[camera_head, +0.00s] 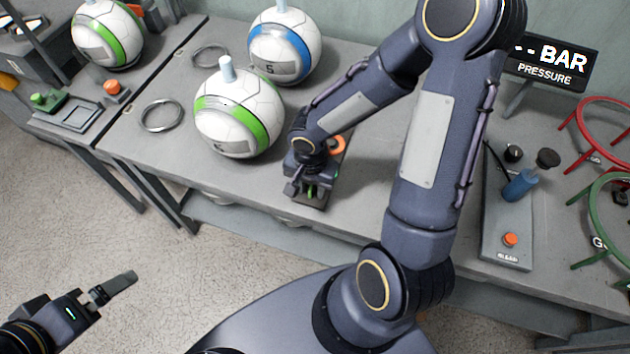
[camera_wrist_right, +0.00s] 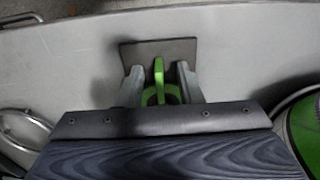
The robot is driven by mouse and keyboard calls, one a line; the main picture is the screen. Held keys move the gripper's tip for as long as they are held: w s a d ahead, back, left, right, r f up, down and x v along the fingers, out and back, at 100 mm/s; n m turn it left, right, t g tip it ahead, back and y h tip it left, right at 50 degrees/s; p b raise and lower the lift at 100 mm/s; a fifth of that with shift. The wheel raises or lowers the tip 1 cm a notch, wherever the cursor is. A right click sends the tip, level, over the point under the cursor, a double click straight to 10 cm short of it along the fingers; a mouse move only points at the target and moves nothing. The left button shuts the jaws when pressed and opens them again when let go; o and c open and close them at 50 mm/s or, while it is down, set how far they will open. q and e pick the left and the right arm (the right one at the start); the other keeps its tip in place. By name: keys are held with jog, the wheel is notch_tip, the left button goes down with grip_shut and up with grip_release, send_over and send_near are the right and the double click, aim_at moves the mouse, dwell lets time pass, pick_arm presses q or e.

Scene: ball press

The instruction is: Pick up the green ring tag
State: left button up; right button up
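The green ring tag (camera_wrist_right: 158,92) sits on a dark plate (camera_wrist_right: 184,48) on the grey table, with one part standing upright. In the right wrist view my right gripper (camera_wrist_right: 160,82) has one finger on each side of the tag, with gaps visible between the fingers and its upright part. In the head view the right gripper (camera_head: 309,193) is low over the plate and covers much of it; a bit of the tag's green shows at the fingers. My left gripper (camera_head: 118,286) is empty at lower left, away from the table, seen side-on.
The control box (camera_head: 505,215), red stand (camera_head: 590,130) and green stand (camera_head: 600,215) are at right.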

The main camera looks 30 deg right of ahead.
grip_shut()
jog(key=shift+r, duration=0.2)
